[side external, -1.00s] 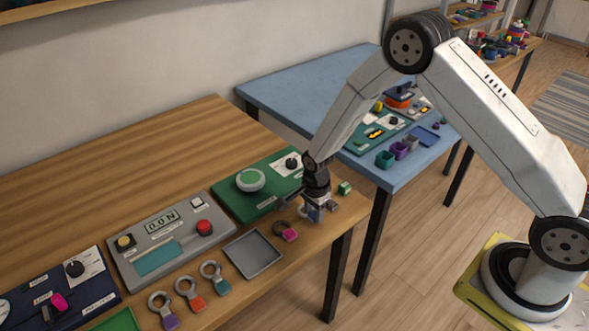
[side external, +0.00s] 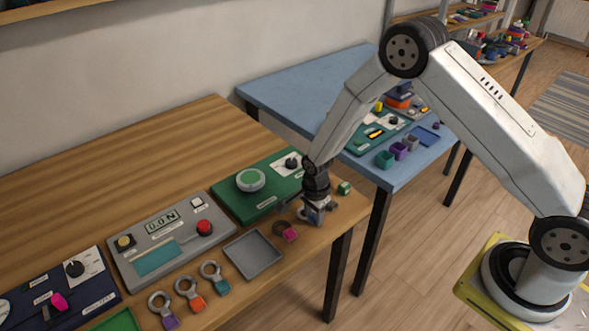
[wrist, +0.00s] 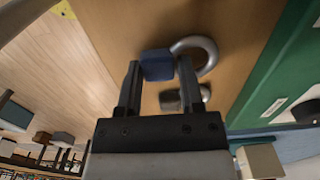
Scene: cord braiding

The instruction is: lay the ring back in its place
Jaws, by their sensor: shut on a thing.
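My gripper (side external: 314,217) is low over the right end of the wooden table. In the wrist view my gripper (wrist: 159,72) is shut on the blue tab (wrist: 158,64) of a grey ring. The ring's open loop (wrist: 208,48) sticks out to the right of the tab. Whether the ring touches the tabletop is hard to tell. In the side view the fingers hide most of it. Three rings with purple (side external: 170,322), orange (side external: 198,303) and teal (side external: 223,287) tabs lie in a row to the left. A darker ring with a magenta tab (side external: 291,236) lies nearer my gripper.
A grey tray (side external: 253,254) lies left of the magenta-tabbed ring. A green panel (side external: 237,207) and a grey panel (side external: 133,273) lie behind. In the wrist view, a grey metal piece (wrist: 172,101) lies close to the fingers.

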